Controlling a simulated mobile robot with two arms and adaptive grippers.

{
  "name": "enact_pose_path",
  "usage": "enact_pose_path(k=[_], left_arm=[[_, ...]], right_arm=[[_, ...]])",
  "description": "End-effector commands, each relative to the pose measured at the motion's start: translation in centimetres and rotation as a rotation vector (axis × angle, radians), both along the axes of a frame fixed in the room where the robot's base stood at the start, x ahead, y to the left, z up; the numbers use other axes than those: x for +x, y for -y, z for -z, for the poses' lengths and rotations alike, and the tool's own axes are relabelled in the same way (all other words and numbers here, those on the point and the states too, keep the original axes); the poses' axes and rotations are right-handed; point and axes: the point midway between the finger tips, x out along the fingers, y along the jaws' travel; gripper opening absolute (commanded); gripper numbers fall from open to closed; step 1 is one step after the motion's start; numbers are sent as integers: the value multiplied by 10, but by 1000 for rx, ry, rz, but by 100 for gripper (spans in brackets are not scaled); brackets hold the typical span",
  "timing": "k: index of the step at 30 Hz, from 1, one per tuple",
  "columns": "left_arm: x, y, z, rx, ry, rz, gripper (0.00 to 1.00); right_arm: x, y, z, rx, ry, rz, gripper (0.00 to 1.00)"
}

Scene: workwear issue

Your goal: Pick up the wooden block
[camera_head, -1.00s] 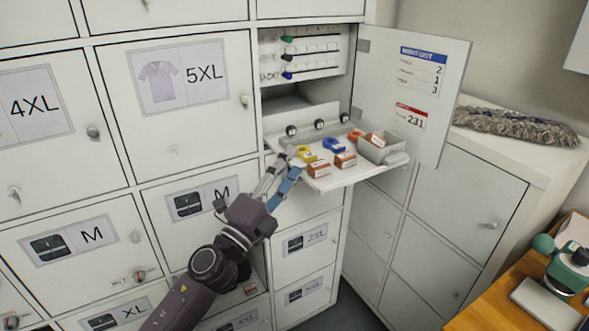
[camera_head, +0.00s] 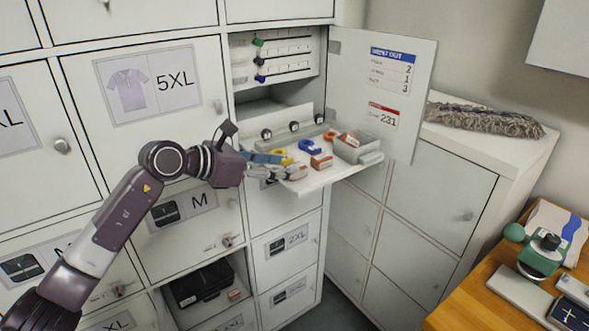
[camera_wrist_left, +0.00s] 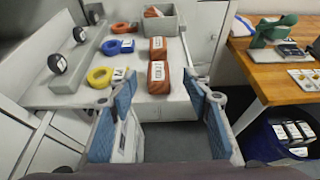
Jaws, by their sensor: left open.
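Reddish-brown blocks with white labels, which look like the wooden blocks, are on a white fold-down shelf (camera_head: 312,186). The near block (camera_head: 298,171) is by my left gripper (camera_head: 284,169); another block (camera_head: 320,162) lies just behind it, and a third (camera_head: 348,138) is in a grey bin. My left gripper is open and empty, pointing right over the shelf's left edge. In the left wrist view, the near block (camera_wrist_left: 158,77) appears ahead between the spread fingertips, with the second block (camera_wrist_left: 158,48) beyond. Contact cannot be told. My right gripper is out of view.
An open door (camera_head: 380,95) rises behind. A wooden desk (camera_head: 480,300) is at right.

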Motion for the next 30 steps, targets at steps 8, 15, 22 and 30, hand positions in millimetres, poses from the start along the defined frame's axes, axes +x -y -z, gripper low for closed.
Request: enact_pose_path(k=[8, 15, 22, 30], left_arm=[[23, 27, 14, -4, -6, 1, 45], [31, 38, 24, -3, -2, 1, 45], [31, 37, 24, -3, -2, 0, 37], [31, 37, 24, -4, -2, -1, 8]], right_arm=[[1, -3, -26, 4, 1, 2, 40], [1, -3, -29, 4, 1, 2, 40], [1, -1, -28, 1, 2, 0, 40], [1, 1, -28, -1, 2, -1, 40]])
